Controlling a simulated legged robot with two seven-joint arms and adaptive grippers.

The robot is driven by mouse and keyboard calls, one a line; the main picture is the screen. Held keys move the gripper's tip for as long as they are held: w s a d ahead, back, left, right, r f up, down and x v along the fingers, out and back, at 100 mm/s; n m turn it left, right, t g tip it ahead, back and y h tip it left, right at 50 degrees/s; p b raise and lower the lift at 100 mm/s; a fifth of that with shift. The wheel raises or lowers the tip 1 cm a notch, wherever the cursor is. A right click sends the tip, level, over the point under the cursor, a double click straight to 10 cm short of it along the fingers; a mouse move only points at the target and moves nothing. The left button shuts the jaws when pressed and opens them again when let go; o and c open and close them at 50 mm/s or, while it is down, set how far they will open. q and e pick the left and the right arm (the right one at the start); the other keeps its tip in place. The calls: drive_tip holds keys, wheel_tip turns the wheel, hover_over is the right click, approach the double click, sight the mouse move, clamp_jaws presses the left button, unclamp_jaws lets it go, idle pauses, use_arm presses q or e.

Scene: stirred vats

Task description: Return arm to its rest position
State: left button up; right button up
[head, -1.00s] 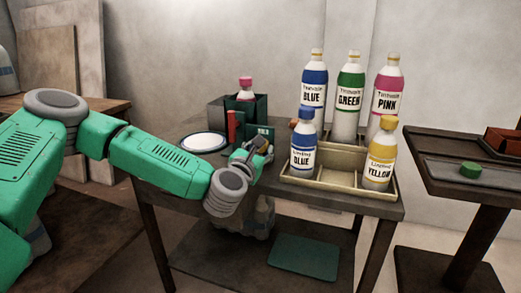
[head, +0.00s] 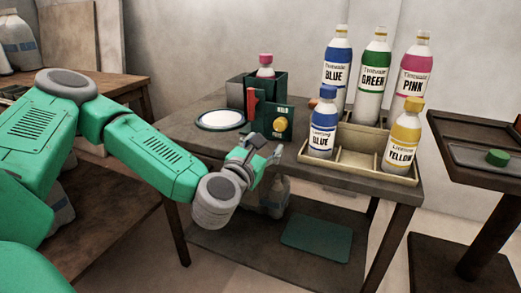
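My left arm, green with grey joints, reaches in from the left in the head view. My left gripper (head: 264,150) is at its end, in front of the table's front edge and below the dark green device. Its grey fingers look spread apart, with nothing seen between them. The dark green device (head: 268,113) has a red upright part (head: 252,101) and a yellow round knob (head: 281,125) on its front. A pink-capped bottle (head: 266,66) stands in its back part. My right arm and gripper are not in view.
A white plate (head: 220,119) lies left of the device. A beige tray (head: 352,157) at the right holds several labelled bottles, with empty front-middle compartments. A side stand (head: 470,143) with a green puck (head: 497,158) is farther right. A green mat (head: 317,237) lies on the lower shelf.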

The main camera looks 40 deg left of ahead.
use_arm(q)
drive_tip(key=shift+v, duration=1.2)
